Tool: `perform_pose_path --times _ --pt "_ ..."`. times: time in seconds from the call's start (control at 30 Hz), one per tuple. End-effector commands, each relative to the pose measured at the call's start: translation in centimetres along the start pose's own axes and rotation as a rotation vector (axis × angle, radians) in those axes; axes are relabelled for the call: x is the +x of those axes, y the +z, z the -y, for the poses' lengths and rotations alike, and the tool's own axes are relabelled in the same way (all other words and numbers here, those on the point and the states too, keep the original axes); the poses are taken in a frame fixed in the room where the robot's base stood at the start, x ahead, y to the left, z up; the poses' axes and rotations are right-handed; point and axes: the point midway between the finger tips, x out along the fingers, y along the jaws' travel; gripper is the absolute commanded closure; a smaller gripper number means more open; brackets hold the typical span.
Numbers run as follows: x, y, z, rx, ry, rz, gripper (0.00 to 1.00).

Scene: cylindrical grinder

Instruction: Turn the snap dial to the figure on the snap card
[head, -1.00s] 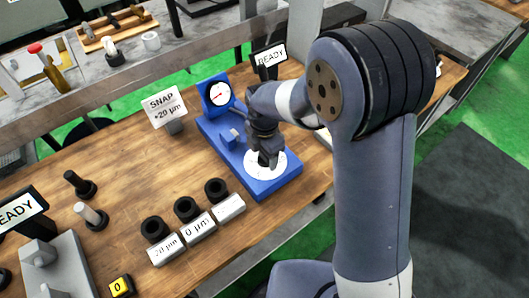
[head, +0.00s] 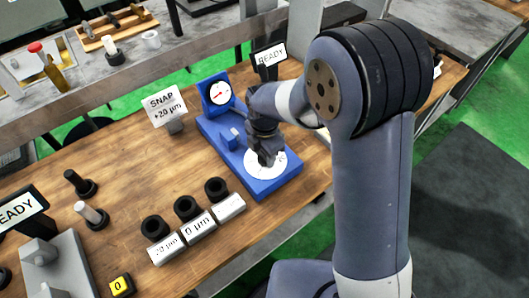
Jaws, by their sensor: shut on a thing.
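The snap dial (head: 254,168) is a white disc with small marks on the blue gauge base (head: 274,187). My gripper (head: 266,160) points down over its middle and is shut on the dial's knob, which the fingers hide. The figures on the disc are too small to read. The snap card (head: 164,107) reads "SNAP +20 µm" and stands upright behind and left of the base. A round gauge (head: 220,93) with a red needle sits on the blue block at the back of the base.
Three black rings (head: 186,207) stand behind labelled blocks (head: 198,226) left of the base. A grey fixture (head: 50,262) and yellow button (head: 121,286) are at the lower left. Wooden table is clear between card and rings.

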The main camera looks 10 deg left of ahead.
Motion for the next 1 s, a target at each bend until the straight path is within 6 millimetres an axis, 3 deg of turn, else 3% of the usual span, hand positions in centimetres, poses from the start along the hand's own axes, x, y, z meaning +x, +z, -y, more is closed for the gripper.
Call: perform_pose_path --times 0.37,1.0 --pt "0.08 0.00 -0.05 0.149 0.000 0.000 0.81" --pt "0.03 0.09 -0.23 0.741 0.002 0.000 0.81"
